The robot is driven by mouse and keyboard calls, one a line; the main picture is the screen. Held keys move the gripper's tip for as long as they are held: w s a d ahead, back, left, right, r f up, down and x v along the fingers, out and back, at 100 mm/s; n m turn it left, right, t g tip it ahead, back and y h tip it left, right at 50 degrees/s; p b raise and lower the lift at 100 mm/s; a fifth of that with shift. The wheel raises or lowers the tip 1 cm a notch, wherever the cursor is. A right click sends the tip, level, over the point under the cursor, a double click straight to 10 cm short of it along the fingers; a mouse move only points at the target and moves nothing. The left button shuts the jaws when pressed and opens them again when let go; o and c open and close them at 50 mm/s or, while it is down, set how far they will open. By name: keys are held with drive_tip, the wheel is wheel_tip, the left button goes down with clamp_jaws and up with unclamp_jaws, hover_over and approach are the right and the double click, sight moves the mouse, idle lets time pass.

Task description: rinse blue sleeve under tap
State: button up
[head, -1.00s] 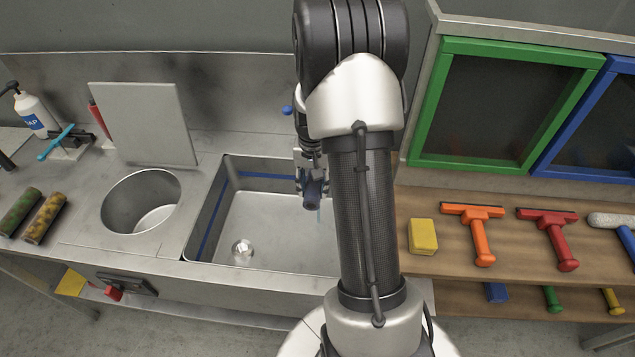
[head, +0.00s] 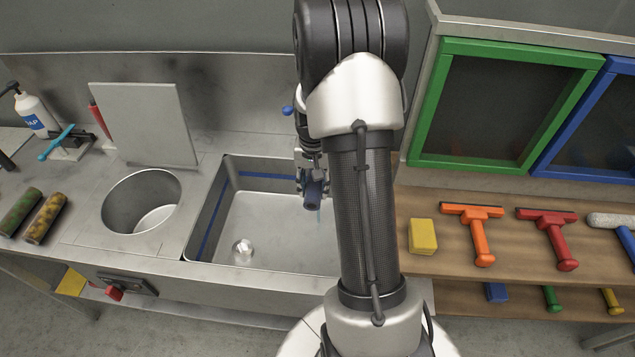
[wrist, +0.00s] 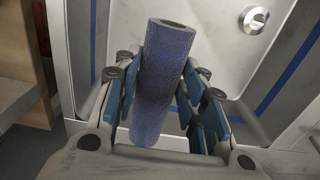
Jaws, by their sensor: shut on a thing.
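My gripper (wrist: 163,108) is shut on the blue sleeve (wrist: 166,70), a fuzzy hollow tube that stands up between the blue finger pads in the wrist view. In the head view the sleeve (head: 313,191) hangs over the right part of the steel sink (head: 272,222), with my gripper (head: 312,176) around it. A thin light-blue streak, seemingly water, shows beside the sleeve. A blue knob (head: 287,110) shows behind the sink. The tap's spout is hidden behind my arm.
A round steel basin (head: 118,213) with a raised grey lid (head: 145,124) stands left of the sink. Two patterned sleeves (head: 44,218) lie at the far left. A yellow sponge (head: 423,237) and squeegees (head: 482,240) lie on the wooden shelf at right.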

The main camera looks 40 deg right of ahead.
idle(0.4)
drive_tip(key=shift+s+d, duration=0.25)
drive_tip(key=shift+s, duration=0.05)
drive_tip(key=s+a+r+p, duration=0.1)
drive_tip(key=s+a+r, duration=0.2)
drive_tip(key=s+a, duration=0.3)
drive_tip(key=shift+s+a+p, duration=0.25)
drive_tip(key=shift+a+p, duration=0.15)
drive_tip(key=shift+a, duration=0.45)
